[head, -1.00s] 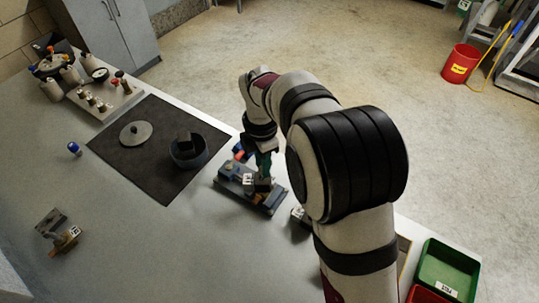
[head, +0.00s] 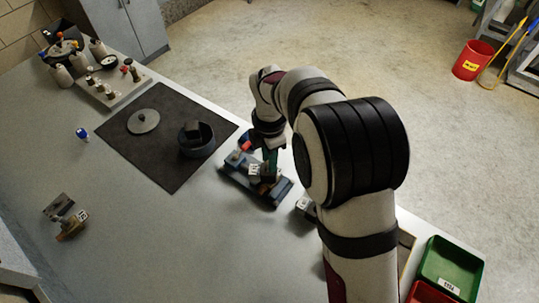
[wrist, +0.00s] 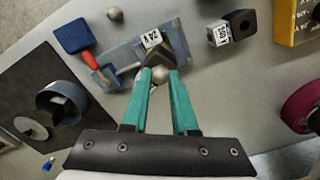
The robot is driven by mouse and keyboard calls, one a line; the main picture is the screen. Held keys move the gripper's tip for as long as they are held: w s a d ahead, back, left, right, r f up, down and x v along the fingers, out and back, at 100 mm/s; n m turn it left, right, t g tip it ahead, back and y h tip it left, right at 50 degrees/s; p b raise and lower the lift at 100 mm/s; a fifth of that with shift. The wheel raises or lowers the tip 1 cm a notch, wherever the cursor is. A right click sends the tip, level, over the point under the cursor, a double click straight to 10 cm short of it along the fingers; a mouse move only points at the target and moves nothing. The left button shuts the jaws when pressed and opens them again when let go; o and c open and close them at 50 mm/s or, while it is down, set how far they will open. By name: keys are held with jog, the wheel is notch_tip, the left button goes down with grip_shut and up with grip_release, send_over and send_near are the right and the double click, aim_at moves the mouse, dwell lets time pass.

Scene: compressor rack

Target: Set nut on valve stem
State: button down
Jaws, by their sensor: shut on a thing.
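My gripper (wrist: 161,74) is shut, its teal fingers pointing down at the blue valve fixture; it also shows in the head view (head: 270,165). A grey rounded knob (wrist: 160,74), perhaps the valve stem's top, shows between the fingers. I cannot tell whether the nut is around the stem or above it. The blue fixture (head: 233,179) lies on the bench under my gripper.
A tagged dark block (wrist: 243,24) lies right of the fixture. A dark mat (head: 160,165) at left holds a blue-grey pot (head: 197,150) and a round lid (head: 143,121). A manifold (head: 118,88) stands at the back left, a green bin (head: 450,268) at the right.

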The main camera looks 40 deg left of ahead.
jog(key=shift+f, duration=0.45)
dwell(0.3)
jog(key=shift+c, duration=1.1)
grip_release()
jog(key=shift+r, duration=3.55)
